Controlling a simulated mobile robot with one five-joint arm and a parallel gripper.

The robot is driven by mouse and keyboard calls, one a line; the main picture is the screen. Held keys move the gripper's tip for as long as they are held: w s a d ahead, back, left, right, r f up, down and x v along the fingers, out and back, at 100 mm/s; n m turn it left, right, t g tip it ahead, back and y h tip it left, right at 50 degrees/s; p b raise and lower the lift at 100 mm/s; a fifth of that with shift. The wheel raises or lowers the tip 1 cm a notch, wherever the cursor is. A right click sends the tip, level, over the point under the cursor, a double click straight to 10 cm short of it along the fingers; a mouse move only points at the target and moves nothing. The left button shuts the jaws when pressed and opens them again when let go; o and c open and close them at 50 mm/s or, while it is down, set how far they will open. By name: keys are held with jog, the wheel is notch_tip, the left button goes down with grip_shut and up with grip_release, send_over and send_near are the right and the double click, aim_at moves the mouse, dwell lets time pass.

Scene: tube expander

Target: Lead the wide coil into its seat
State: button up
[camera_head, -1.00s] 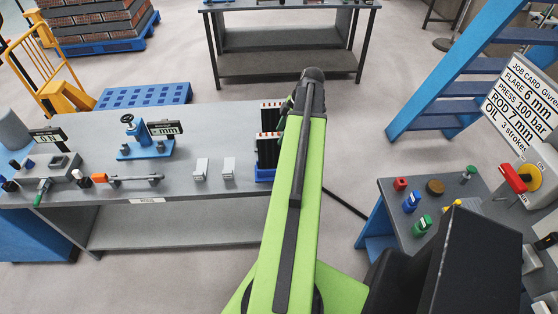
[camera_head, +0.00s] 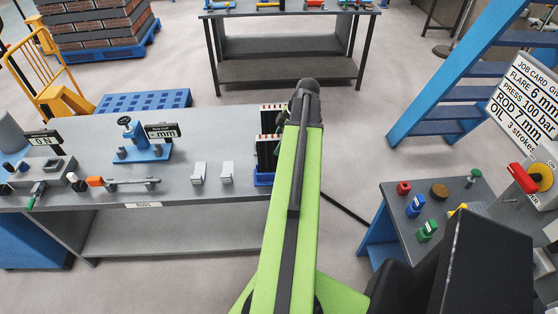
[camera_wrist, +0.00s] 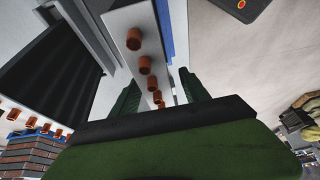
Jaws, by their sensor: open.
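Two dark finned coil blocks with rows of copper-red tube ends stand at the right end of the rod bench, a rear one (camera_head: 272,118) and a front one (camera_head: 267,150). I cannot tell which is the wide one. The wrist view shows a pale end plate (camera_wrist: 128,20) with a row of copper tube ends (camera_wrist: 145,64) and a black finned side (camera_wrist: 55,75). My gripper (camera_wrist: 158,92) is open, its dark green fingers on either side of the plate's row of tubes. Contact cannot be told. In the head view my arm hides most of the gripper. I cannot make out the seat.
The grey bench (camera_head: 185,185) carries a blue fixture (camera_head: 143,150), an orange-ended rod tool (camera_head: 125,183) and two pale blocks (camera_head: 212,173). A control table (camera_head: 385,192) with colored knobs stands at right, beside blue stairs (camera_head: 450,90). Another bench (camera_head: 285,65) stands behind.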

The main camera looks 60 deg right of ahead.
jog(key=shift+c, duration=0.3)
grip_shut()
dwell(1.1)
